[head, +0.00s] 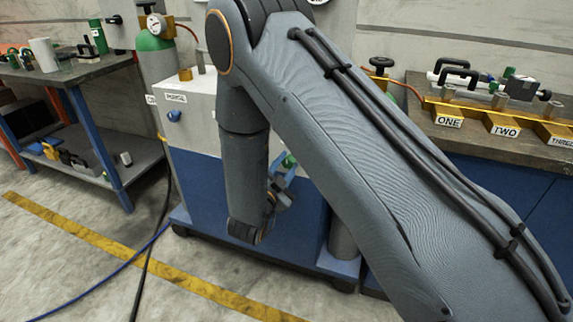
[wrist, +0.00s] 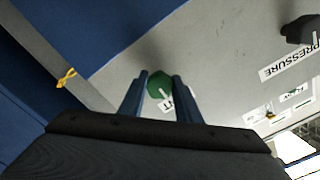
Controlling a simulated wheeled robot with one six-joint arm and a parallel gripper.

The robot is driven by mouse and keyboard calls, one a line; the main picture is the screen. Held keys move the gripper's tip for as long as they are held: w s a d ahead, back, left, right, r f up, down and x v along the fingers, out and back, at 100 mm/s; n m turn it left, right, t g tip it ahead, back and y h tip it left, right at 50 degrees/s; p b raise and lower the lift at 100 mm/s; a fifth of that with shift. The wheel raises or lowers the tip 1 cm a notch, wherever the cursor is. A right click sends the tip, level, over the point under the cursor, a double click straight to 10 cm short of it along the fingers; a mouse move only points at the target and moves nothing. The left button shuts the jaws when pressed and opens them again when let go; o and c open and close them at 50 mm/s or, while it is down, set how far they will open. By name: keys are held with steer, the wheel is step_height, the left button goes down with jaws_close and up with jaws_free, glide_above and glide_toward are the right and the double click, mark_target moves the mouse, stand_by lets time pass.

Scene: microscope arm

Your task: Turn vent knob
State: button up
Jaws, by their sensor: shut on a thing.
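The green vent knob (wrist: 159,84) sits on the grey panel of the cabinet, with the letters "NT" of a label showing beside it. In the wrist view my gripper (wrist: 160,79) has its two blue fingers on either side of the knob, shut on it. In the head view my gripper (head: 283,174) is at the cabinet front, partly hidden by my arm. A small piece of the green knob (head: 290,160) shows at its fingertips.
A dark knob (wrist: 300,30) stands by the "PRESSURE" label (wrist: 290,55). A workbench (head: 490,143) with numbered yellow fixtures is on the right. A blue-legged table (head: 75,73) is on the left. Hoses cross the floor (head: 90,225).

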steer(key=n+p, duration=0.2)
steer(key=n, duration=0.2)
steer(key=n+p, duration=0.2)
steer(key=n, duration=0.2)
steer(key=shift+s+d+n, duration=0.1)
steer(key=shift+n, duration=0.3)
steer(key=n+p, duration=0.2)
steer(key=n, duration=0.1)
steer(key=shift+n, duration=0.3)
steer(key=shift+n+p, duration=0.55)
steer(key=shift+n, duration=1.55)
steer(key=o, duration=1.1)
steer(key=shift+c, duration=0.2)
